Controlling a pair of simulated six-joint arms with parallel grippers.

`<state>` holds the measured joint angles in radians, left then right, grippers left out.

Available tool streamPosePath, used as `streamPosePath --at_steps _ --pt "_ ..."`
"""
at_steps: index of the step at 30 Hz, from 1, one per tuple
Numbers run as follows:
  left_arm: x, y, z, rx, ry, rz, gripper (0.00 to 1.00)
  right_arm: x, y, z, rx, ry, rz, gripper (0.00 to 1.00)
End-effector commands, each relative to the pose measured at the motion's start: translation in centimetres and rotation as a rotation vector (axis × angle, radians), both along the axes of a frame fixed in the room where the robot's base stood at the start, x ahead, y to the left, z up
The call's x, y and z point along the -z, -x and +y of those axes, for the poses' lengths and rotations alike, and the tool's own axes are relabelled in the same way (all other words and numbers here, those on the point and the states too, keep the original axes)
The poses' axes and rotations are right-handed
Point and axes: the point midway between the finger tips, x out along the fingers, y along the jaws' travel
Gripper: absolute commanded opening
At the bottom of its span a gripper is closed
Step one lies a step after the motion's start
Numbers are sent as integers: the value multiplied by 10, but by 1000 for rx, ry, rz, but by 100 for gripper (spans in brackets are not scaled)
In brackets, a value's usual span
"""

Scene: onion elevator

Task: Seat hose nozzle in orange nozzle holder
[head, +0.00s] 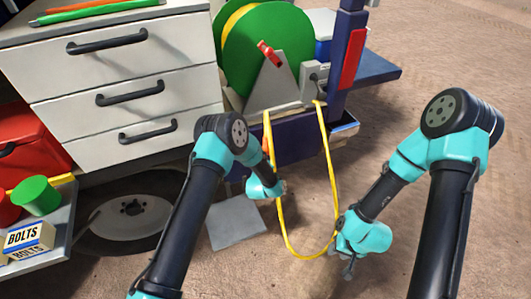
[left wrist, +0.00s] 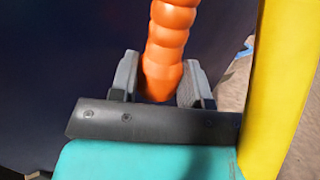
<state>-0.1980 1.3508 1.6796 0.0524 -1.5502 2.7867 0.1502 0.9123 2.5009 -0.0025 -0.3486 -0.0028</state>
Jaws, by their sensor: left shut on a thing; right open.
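An orange segmented arm (left wrist: 172,35), which looks like the nozzle holder, rises between the jaws of my left gripper (left wrist: 160,88) in the left wrist view. The left gripper is shut on it. In the head view, the left gripper (head: 266,187) is in front of the dark cart, with a bit of orange beside it. The yellow hose (head: 333,170) hangs in a loop from the cart; it also passes close on the right in the left wrist view (left wrist: 278,80). My right gripper (head: 349,258) is open beside the loop's lower right. I cannot make out the nozzle.
A green reel (head: 290,35) stands on the dark cart (head: 345,128). A white drawer cabinet (head: 110,70) is at left, with a tire (head: 130,215) below it. A grey plate (head: 235,222) lies on the floor. A BOLTS box (head: 28,238) sits far left. The right floor is clear.

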Motion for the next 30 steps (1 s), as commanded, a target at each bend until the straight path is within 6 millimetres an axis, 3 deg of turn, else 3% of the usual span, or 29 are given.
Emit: streamPosePath --at_steps 8,30 --pt "12 0 0 0 0 0 13 0 0 0 0 0 0 43" --pt "67 0 0 0 0 0 13 0 0 0 0 0 0 43"
